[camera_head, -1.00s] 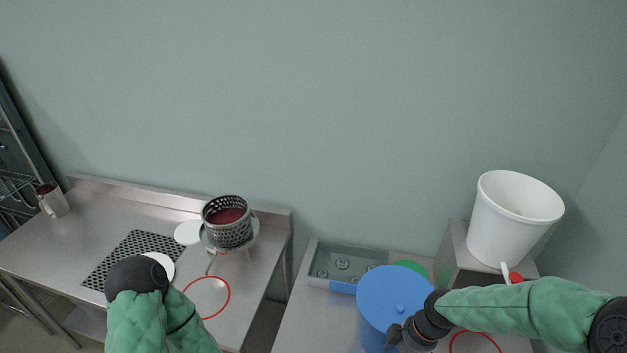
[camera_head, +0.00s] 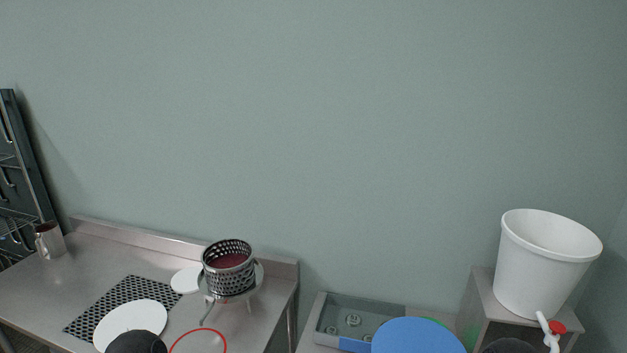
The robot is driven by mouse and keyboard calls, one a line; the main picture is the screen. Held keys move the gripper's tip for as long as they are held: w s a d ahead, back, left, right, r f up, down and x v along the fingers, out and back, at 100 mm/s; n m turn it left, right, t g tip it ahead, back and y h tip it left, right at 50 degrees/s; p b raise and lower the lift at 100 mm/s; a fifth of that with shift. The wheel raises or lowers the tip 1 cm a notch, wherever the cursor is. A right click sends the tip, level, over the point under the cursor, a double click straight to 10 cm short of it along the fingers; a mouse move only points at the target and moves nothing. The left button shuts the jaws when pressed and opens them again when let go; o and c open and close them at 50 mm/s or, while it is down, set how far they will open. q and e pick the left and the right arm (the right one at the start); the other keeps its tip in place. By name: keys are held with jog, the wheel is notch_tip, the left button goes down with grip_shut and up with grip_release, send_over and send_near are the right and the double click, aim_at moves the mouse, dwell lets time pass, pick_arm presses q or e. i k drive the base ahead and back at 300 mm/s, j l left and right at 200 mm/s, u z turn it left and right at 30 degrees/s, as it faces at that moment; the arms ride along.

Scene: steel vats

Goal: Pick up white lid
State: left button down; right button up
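A large white lid (camera_head: 130,322) lies flat on the left steel table, partly over the black perforated mat. Another white disc (camera_head: 187,280) lies farther back, next to the perforated basket, which partly hides it. A dark rounded part of my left arm shows at the bottom edge, just in front of the large lid; its fingers are out of the picture. A dark part of my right arm shows at the bottom right, below the white bucket; its fingers are not visible either.
A perforated metal basket (camera_head: 229,268) with dark red contents stands on a stand. A metal jug (camera_head: 50,240) is at the far left. A white bucket (camera_head: 545,262) with a red-handled tap stands on a steel box (camera_head: 480,290). A blue lid (camera_head: 418,338) and grey tray (camera_head: 330,318) are at the bottom.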

aim_at(150, 315)
jog(key=u, duration=1.35)
jog(key=z, duration=2.7)
jog(key=u, duration=2.7)
jog(key=i+j+u, duration=0.15)
